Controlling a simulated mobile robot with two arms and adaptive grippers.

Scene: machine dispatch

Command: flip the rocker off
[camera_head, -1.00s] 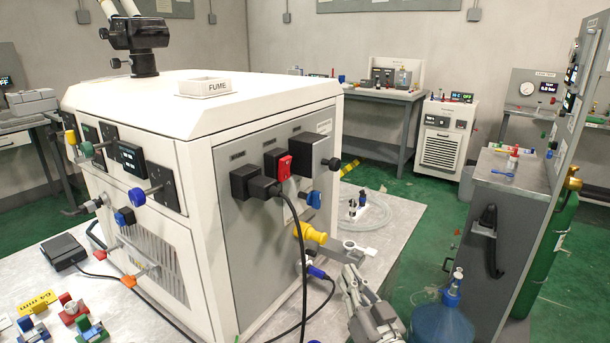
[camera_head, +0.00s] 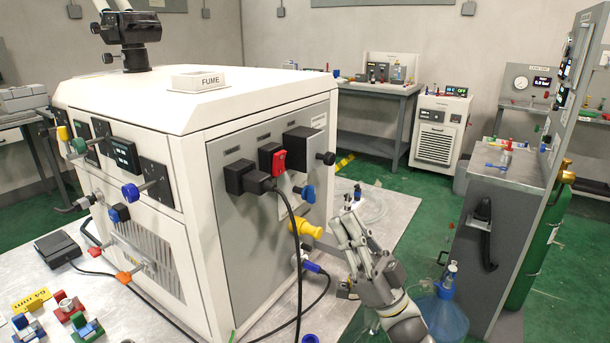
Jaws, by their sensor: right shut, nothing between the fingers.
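The white machine (camera_head: 190,110) stands on a light table, with its grey side panel facing right. On that panel a small red part (camera_head: 279,162), which looks like the rocker, sits on a black housing (camera_head: 266,153). I cannot read whether it is on or off. A black plug (camera_head: 258,182) with a cable sits just below and left of it. My right gripper (camera_head: 347,222) is in front of the panel's right edge, lower right of the red part and apart from it. Its fingers look closed together and empty. My left gripper is not in view.
A yellow knob (camera_head: 304,228), a blue knob (camera_head: 307,193) and a black box with a knob (camera_head: 304,146) project from the side panel. A black cable hangs down it. A blue-tinted bottle (camera_head: 442,310) stands beside my right arm, with a grey cabinet (camera_head: 490,225) further right.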

